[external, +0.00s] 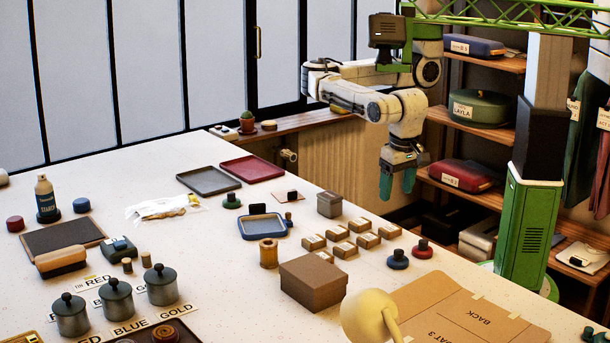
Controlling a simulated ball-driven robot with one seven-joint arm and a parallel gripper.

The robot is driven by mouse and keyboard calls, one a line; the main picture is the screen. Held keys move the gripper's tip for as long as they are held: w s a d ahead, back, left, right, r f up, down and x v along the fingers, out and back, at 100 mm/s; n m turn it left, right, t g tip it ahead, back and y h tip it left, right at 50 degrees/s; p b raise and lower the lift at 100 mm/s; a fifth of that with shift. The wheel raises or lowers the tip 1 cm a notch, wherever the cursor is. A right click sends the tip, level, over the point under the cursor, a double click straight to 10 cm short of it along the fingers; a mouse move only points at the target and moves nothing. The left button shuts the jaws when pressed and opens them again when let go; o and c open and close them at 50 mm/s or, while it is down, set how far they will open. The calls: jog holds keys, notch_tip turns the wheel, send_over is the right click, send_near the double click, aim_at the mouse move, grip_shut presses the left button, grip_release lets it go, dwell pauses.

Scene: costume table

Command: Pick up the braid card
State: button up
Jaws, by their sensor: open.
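My gripper (397,182) has two teal fingers pointing down. They are apart with nothing between them. It hangs in the air at the right, and in the picture it lies beyond the table's far right edge. I cannot clearly pick out the braid card. A small flat pale card (283,197) with a dark piece on it lies near the far edge, left of my gripper. It may be the braid card, but it is too small to tell. Nothing touches my gripper.
A blue-rimmed tray (262,237), a wooden spool (268,257), several small tan boxes (345,249) and a brown box (313,288) stand mid-table. A yellow lamp (367,315) is in front. The left-middle tabletop (215,245) is clear.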

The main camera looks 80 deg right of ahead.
jog(key=b, duration=0.3)
send_over(391, 228)
jog(key=f, duration=0.5)
jog(key=shift+a+f, duration=0.3)
jog(key=shift+d+f+b, duration=0.2)
jog(key=shift+f+b, duration=1.1)
jog(key=shift+f, duration=1.3)
jog(key=shift+c, duration=0.3)
jog(key=c, duration=0.7)
